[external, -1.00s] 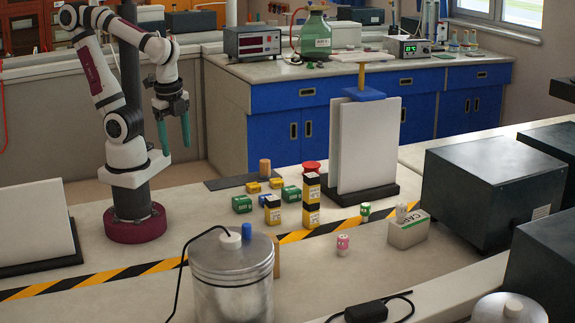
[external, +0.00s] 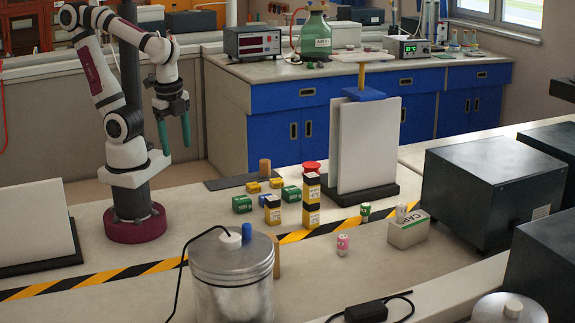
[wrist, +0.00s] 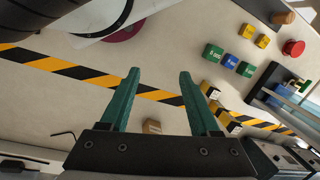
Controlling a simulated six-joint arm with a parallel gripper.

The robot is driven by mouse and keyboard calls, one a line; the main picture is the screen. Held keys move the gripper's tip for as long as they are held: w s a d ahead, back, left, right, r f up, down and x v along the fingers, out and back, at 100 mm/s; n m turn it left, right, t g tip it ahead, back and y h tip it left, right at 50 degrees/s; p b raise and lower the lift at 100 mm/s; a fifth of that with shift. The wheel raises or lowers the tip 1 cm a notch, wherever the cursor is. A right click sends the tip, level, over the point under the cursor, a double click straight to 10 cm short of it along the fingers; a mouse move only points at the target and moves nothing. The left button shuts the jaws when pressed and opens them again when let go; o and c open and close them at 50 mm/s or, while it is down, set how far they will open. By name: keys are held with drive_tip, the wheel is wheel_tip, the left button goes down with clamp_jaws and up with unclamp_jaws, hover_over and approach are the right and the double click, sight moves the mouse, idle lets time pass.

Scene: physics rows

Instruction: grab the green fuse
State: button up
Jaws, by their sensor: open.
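The small green cylinder with a pale band, which I take as the green fuse (external: 365,212), stands upright on the bench in the external view. It is by the striped tape, left of a white labelled box (external: 408,232). I cannot make it out in the wrist view. My gripper (external: 174,138) hangs at the left with its fingers pointing down, high above the bench and far from the fuse. In the wrist view its two teal fingers (wrist: 159,78) are apart with nothing between them.
A pink fuse (external: 342,244) stands in front, and a whitish one (external: 401,212) by the white box. Stacked yellow-black boxes (external: 311,200), small blocks (external: 242,204), a panel stand (external: 367,145) and a metal canister (external: 232,270) stand nearby. A dark case (external: 490,190) is at right.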

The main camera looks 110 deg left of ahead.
drive_tip(key=shift+o, duration=0.5)
drive_tip(key=n+t, duration=0.3)
drive_tip(key=t, duration=0.8)
hover_over(366, 205)
drive_tip(key=s+a, duration=0.1)
drive_tip(key=s, duration=0.3)
wheel_tip(366, 205, down, 13)
drive_tip(key=f+h, duration=0.1)
drive_tip(key=f, duration=0.1)
drive_tip(key=f+t+h, duration=0.1)
drive_tip(key=f+h, duration=0.1)
drive_tip(key=f+t+h, duration=0.1)
drive_tip(key=shift+s+a+f, duration=0.2)
drive_tip(key=shift+s+f, duration=0.05)
drive_tip(key=shift+f, duration=0.15)
drive_tip(key=shift+t, duration=0.3)
drive_tip(key=x, duration=0.5)
drive_tip(key=shift+s+d+f, duration=0.1)
drive_tip(key=shift+d, duration=0.1)
clamp_jaws()
